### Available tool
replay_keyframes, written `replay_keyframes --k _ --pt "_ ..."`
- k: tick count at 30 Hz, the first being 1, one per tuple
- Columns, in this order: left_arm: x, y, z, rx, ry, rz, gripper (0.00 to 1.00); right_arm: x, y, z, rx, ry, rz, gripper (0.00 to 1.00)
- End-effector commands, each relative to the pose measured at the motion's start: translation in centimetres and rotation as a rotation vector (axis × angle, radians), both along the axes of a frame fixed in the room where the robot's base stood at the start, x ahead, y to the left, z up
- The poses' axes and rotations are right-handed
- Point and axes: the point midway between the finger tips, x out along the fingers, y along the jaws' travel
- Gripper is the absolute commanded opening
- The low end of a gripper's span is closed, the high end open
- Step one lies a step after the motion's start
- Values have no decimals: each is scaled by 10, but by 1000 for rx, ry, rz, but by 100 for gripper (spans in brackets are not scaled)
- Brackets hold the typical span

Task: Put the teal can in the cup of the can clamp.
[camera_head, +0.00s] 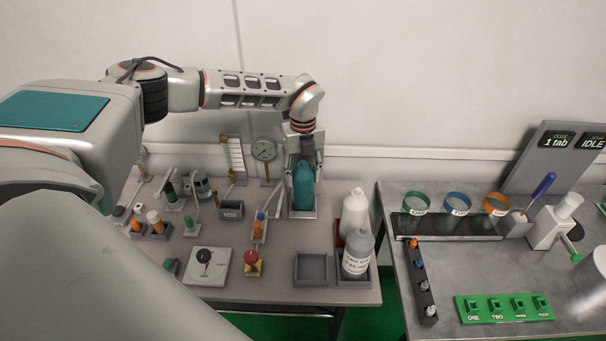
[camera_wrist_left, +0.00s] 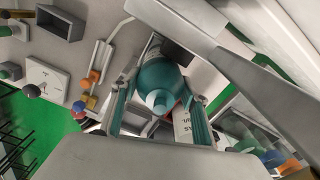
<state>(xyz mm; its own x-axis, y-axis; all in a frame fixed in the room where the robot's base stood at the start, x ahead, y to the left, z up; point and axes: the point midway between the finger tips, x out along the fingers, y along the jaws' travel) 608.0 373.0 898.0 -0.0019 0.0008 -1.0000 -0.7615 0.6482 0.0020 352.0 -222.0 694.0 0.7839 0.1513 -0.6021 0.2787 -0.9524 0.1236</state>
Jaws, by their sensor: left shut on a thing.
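The teal can (camera_head: 304,188) is upright at the back of the left table, in line with the grey can clamp (camera_head: 303,214). The clamp's low cup shows around the can's lower end; I cannot tell whether the can rests on its floor. My left gripper (camera_head: 304,163) reaches down from above and is shut on the can's upper part. In the left wrist view the can (camera_wrist_left: 163,80) sits between the two fingers of the gripper (camera_wrist_left: 158,103), its narrow top toward the camera. My right gripper is not in view.
White bottle (camera_head: 354,212) and grey labelled bottle (camera_head: 358,254) stand right of the clamp, near an empty square tray (camera_head: 312,268). A gauge (camera_head: 264,150) and small testers stand to the left. A second table (camera_head: 470,270) is at right, past a gap.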

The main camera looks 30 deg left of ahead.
Motion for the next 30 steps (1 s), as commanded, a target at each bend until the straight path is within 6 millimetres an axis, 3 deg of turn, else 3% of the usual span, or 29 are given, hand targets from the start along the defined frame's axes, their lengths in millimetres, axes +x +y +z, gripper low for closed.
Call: replay_keyframes --k 1,3,12,17,30 --pt "0 0 -1 0 0 0 49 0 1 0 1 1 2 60" --pt "0 0 -1 0 0 0 61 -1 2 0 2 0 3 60" --pt "0 0 0 0 0 0 61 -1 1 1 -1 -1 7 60" --pt "1 0 10 -1 -2 0 61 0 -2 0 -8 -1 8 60" --pt "1 0 94 0 -4 -1 61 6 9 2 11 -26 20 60"
